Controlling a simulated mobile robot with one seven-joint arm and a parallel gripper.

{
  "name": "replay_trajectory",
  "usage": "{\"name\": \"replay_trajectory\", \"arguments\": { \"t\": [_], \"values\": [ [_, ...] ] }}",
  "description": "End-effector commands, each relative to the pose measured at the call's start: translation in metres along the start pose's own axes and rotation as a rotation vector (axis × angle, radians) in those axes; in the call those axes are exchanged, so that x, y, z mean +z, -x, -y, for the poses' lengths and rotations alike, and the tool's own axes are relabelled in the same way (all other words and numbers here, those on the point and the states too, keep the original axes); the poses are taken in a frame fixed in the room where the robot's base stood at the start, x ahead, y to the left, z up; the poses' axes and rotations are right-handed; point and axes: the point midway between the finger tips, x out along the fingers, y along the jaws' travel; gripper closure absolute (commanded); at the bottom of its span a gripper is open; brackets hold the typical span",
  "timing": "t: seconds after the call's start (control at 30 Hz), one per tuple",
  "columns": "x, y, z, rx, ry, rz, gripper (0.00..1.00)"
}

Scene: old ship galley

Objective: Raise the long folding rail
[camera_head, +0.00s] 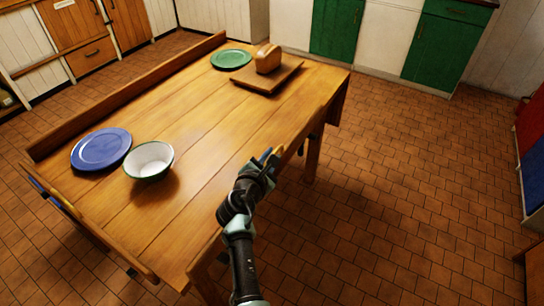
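A wooden table (215,120) fills the middle of the head view. Along its far left long side a rail (125,98) stands upright above the top. Along the right long side a wooden rail (303,122) runs at the table edge. It is partly hidden by my arm, and its exact angle is hard to tell. My gripper (268,157) is at this right edge, close to or touching the rail. Its fingertips are small and overlap the edge, so I cannot tell whether they are open or shut.
A blue plate (101,149) and a white bowl (149,160) stand at the table's left. A green plate (231,59) and a board (281,79) with a loaf (268,58) stand at the far end. A short rail (85,222) lies along the near-left end. Tiled floor (420,190) is clear at right.

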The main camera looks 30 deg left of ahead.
Motion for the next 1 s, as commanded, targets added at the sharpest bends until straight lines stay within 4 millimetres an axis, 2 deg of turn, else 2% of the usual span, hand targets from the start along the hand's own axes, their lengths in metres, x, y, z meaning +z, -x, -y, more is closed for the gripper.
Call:
{"name": "replay_trajectory", "arguments": {
  "t": [0.3,0.47,1.0],
  "values": [
    [0.0,0.001,0.0,0.0,-0.001,0.0,0.73],
    [0.001,0.013,0.0,-0.001,-0.002,-0.001,0.73],
    [0.0,0.104,-0.001,-0.001,-0.003,-0.002,0.73]
  ]
}}
